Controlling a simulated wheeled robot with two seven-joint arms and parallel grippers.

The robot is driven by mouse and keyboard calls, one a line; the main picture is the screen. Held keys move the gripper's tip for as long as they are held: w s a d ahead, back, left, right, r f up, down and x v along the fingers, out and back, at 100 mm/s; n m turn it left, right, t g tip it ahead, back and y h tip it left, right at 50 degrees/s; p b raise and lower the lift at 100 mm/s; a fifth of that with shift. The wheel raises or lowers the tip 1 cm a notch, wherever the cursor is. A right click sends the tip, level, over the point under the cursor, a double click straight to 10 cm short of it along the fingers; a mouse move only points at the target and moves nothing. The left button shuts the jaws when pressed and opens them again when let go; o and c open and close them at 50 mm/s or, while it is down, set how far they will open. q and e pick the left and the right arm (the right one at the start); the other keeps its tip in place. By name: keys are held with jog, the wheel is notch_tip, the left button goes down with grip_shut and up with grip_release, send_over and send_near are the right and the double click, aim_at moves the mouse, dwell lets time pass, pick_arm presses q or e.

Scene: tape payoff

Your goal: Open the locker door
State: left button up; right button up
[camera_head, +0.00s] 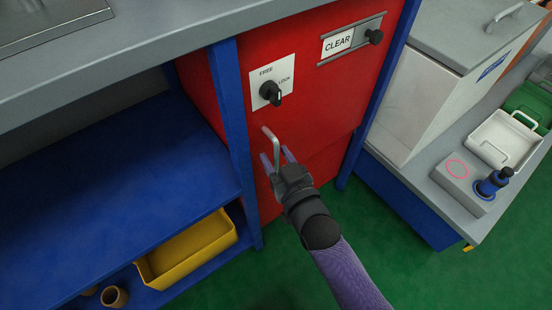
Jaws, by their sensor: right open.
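The red locker door (318,95) is shut in its blue frame, under the grey worktop. It bears a white plate marked FREE and LOCK with a black knob (270,92); I cannot tell surely which mark the knob is set to. A slide plate reading CLEAR (338,43) with a black knob (374,37) is at the upper right. A pale bar handle (272,143) is at the lower left of the door. My right gripper (275,157) is open, its purple fingers on either side of the handle's lower part; contact cannot be told. My left gripper is out of view.
Blue shelves (110,180) with a yellow bin (188,250) stand left of the locker. On the right, a grey bench holds a white box (425,90), a white tray (502,140) and a blue-black knob device (490,184). Green floor (370,215) is clear in front.

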jog(key=shift+w+a, duration=0.1)
jog(key=shift+w, duration=0.05)
grip_shut()
dwell(1.1)
dwell(0.3)
